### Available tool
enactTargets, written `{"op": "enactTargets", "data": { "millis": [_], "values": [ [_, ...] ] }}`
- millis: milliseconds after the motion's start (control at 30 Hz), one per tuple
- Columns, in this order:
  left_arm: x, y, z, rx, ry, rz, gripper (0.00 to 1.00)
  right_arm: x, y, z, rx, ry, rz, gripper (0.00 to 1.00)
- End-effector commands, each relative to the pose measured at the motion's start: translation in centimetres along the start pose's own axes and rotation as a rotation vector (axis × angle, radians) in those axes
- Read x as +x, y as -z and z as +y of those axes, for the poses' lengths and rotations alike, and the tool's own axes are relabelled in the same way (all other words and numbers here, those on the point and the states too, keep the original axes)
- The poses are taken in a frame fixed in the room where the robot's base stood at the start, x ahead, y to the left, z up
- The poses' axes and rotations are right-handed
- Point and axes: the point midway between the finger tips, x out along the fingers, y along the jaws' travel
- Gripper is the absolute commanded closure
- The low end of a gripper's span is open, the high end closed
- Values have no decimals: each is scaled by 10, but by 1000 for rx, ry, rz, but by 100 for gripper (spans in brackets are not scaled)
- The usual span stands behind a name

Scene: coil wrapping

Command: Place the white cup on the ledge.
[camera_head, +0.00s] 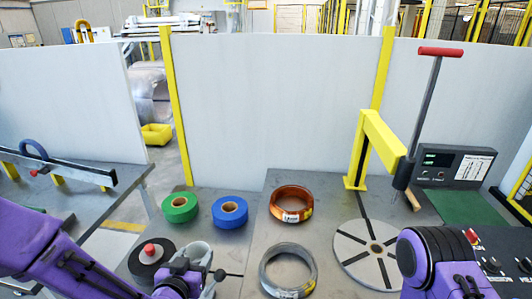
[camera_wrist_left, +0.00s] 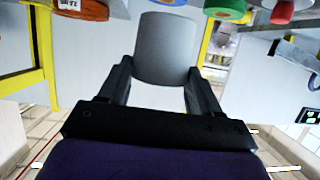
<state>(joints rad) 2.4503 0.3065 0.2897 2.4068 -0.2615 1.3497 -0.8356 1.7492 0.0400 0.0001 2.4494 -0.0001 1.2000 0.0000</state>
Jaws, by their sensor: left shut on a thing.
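My left gripper (camera_wrist_left: 160,68) is shut on the white cup (camera_wrist_left: 166,40), a plain pale grey-white cylinder, with one finger on each side of it. In the head view the cup (camera_head: 200,252) shows as a grey rounded shape above the end of my left arm, at the front of the table and just right of the black tape roll. My left gripper (camera_head: 197,279) is partly hidden there by the wrist. I cannot tell which surface is the ledge. My right arm shows at lower right, but its gripper is out of view.
On the grey table (camera_head: 240,264) are a green roll (camera_head: 180,215), a blue roll (camera_head: 218,217), a black roll (camera_head: 142,266), a copper coil (camera_head: 274,208) and a grey coil (camera_head: 270,286). A slotted disc (camera_head: 352,262) and yellow post (camera_head: 358,150) stand right. White panels (camera_head: 275,100) close the back.

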Motion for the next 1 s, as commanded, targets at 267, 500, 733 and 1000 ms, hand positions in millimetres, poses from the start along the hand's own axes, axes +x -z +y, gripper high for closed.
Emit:
{"op": "enactTargets", "data": {
  "millis": [267, 500, 733, 1000],
  "values": [
    [14, -2, -23, -27, 74, 0, 70, 43, -18, -4, 0, 0, 0, 57],
    [-5, -51, -20, -21, 70, -5, 70, 40, -16, -4, 0, 0, 0, 57],
    [-6, -52, -19, -20, 69, 1, 70, 40, -17, -4, 0, 0, 0, 57],
    [-6, -53, -20, -27, 70, 0, 70, 40, -17, -4, 0, 0, 0, 57]
  ]
}}
